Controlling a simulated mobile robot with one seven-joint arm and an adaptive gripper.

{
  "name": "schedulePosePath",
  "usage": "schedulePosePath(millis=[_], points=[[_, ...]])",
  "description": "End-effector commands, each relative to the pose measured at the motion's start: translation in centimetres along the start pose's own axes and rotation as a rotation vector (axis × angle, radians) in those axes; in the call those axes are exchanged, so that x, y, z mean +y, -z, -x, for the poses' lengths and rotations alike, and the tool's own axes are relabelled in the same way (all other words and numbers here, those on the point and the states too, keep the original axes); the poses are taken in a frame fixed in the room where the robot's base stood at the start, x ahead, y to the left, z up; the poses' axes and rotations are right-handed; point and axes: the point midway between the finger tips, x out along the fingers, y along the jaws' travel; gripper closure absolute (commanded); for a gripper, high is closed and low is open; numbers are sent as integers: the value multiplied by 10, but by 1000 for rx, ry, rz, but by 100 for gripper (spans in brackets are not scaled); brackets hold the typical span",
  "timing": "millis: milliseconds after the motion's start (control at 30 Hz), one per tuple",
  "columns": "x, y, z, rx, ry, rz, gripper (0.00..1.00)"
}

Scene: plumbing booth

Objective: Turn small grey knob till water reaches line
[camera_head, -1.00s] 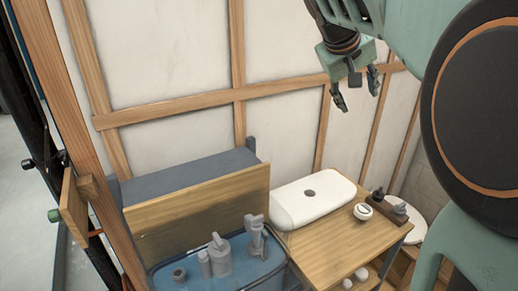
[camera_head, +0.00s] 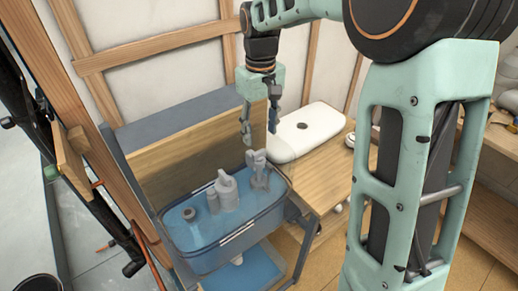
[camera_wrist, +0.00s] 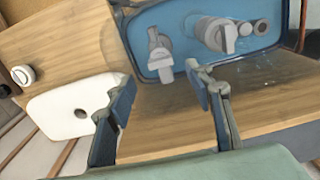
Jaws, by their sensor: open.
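A blue transparent basin (camera_head: 190,262) holds several grey fittings. A short grey knob-like piece (camera_head: 189,215) stands at its left; I cannot tell for certain that it is the small grey knob. A larger grey fitting (camera_head: 226,190) stands in the middle and a grey tap-like fitting (camera_head: 259,172) at the right. A pale line (camera_head: 238,234) runs along the basin's front. My gripper (camera_head: 260,133) points down, open and empty, above and behind the tap-like fitting. In the wrist view the tap-like fitting (camera_wrist: 159,55) lies just beyond my open fingers (camera_wrist: 160,78).
A wooden board (camera_head: 170,165) stands behind the basin. A white rounded sink (camera_head: 305,132) sits on the wooden counter (camera_head: 318,180) to the right. A small white round item (camera_wrist: 23,75) is on the counter. A wooden post (camera_head: 75,110) rises at left.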

Motion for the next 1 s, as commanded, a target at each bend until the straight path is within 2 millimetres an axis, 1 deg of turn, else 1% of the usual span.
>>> schedulePosePath(millis=[33, 200, 400, 533, 800, 1000], points=[[0, -1, -12, -4, 2, 0, 52], [0, -1, -44, -4, 1, 0, 52], [0, 0, -68, -2, 0, 0, 52], [0, 0, -73, 0, -2, 0, 52], [1, 0, -74, 0, -2, -1, 53], [1, 0, -74, 0, -2, -1, 75]])
